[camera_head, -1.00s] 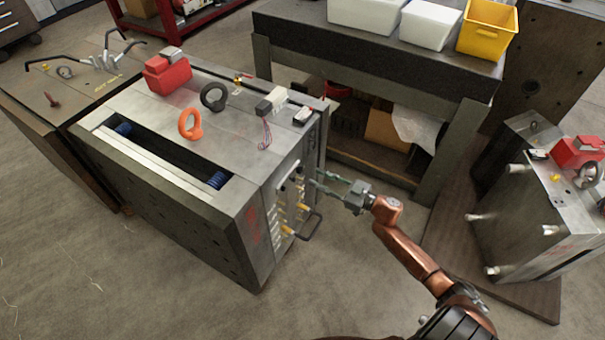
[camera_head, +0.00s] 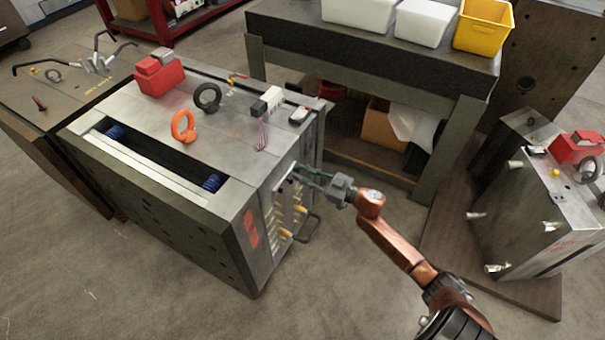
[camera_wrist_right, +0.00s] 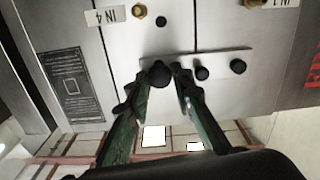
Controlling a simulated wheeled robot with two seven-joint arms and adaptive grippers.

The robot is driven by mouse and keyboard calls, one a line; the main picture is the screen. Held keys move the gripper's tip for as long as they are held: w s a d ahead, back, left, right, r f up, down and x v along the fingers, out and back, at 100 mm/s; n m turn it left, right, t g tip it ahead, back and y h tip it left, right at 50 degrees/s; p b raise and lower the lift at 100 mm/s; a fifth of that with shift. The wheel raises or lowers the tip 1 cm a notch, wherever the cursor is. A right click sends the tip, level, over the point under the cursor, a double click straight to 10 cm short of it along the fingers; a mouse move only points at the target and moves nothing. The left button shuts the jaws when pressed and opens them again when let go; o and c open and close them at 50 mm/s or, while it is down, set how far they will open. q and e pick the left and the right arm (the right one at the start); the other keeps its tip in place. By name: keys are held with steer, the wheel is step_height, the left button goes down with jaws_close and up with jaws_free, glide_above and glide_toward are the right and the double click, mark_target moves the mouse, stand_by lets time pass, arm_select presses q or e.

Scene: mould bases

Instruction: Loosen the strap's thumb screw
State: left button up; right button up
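The strap (camera_wrist_right: 220,60) is a narrow grey metal bar across the mould's side face in the right wrist view. A round black thumb screw (camera_wrist_right: 158,72) is near its left end, and two dark round heads are farther right on it. My right gripper (camera_wrist_right: 168,80) has its two green fingers apart, with their tips at the thumb screw. The screw's head shows between the tips, closer to the left finger; I cannot tell whether either touches it. In the head view my right gripper (camera_head: 304,175) is at the upper end of the mould's side. My left gripper is not in view.
The mould base (camera_head: 225,125) carries an orange ring (camera_head: 184,126), a black ring (camera_head: 208,97) and a red block (camera_head: 159,75) on top. Brass fittings and a dark handle (camera_head: 308,229) stick out below my gripper. A workbench (camera_head: 360,50) stands behind; open floor lies in front.

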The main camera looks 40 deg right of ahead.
jaws_close()
steer(key=shift+n, duration=0.3)
